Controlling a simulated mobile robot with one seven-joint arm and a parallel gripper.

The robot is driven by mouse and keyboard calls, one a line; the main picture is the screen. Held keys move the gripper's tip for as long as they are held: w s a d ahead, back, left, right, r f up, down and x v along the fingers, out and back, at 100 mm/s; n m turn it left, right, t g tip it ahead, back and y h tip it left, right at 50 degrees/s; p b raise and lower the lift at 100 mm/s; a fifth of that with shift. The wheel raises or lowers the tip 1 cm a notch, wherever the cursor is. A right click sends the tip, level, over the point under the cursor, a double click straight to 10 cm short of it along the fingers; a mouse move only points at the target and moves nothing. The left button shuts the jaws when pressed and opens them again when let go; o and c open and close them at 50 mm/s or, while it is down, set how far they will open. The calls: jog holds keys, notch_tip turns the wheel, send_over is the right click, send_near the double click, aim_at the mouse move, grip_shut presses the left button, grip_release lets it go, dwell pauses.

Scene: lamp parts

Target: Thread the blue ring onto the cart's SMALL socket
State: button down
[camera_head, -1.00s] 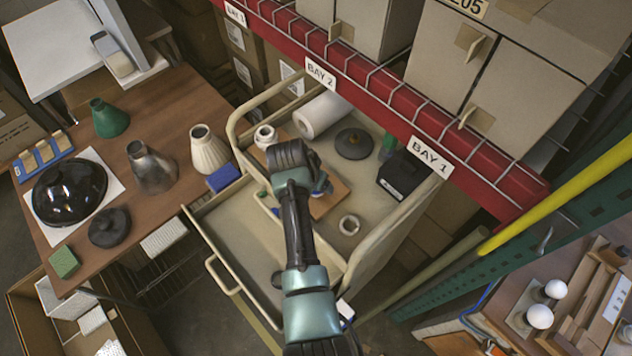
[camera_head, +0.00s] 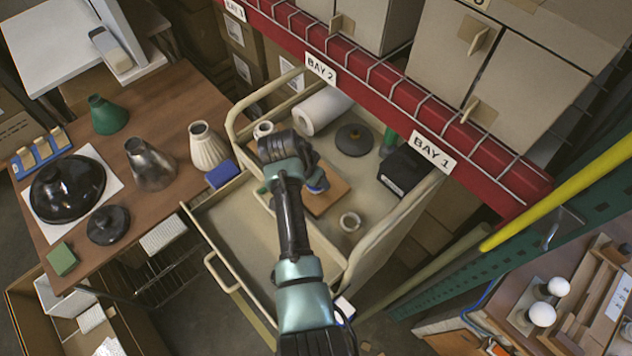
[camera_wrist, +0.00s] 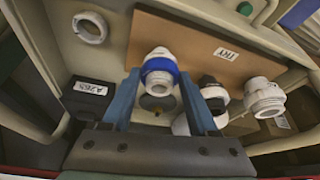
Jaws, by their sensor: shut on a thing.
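My gripper (camera_wrist: 158,80) has its two blue fingers on either side of the blue ring (camera_wrist: 160,67) and is shut on it. A white socket piece (camera_wrist: 160,52) shows through the ring and on both sides of it, over the wooden board (camera_wrist: 215,52) marked TRY. I cannot tell whether the ring rests on the socket or is held above its seat. A white piece with a dark part (camera_wrist: 213,95) and a white threaded socket (camera_wrist: 264,98) are to the right. In the head view, the blue ring (camera_head: 318,184) is partly hidden by my wrist, above the board (camera_head: 328,202).
The beige cart (camera_head: 225,225) also holds a white loose ring (camera_head: 350,222), a black box (camera_head: 402,172), a dark disc (camera_head: 354,140) and a white roll (camera_head: 323,112). The red shelf beam (camera_head: 380,85) runs close behind. The cart's near tray floor is clear.

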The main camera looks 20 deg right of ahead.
jog(key=shift+w+f+m+g+h+b, duration=0.15)
jog(key=shift+m+g+h+b, duration=0.2)
jog(key=shift+m+b, duration=0.7)
jog(key=shift+w+m+g+h+b, duration=0.15)
jog(key=shift+m+g+b, duration=0.3)
jog(key=shift+m+b, duration=0.55)
jog(key=shift+m, duration=0.45)
jog(key=shift+m+b, duration=0.4)
jog(key=shift+b, duration=0.2)
jog(key=shift+w+m+g+b, duration=0.1)
jog(key=shift+m+g+b, duration=0.7)
jog(key=shift+m+b, duration=0.7)
jog(key=shift+w+m+g+b, duration=0.1)
jog(key=shift+m+g+b, duration=0.5)
jog(key=shift+m+b, duration=1.5)
jog(key=shift+n+y+b, duration=0.3)
jog(key=shift+n+b, duration=0.1)
jog(key=shift+b, duration=0.35)
jog(key=shift+m+g+b, duration=0.3)
jog(key=shift+m+b, duration=0.2)
jog(key=shift+b, duration=0.5)
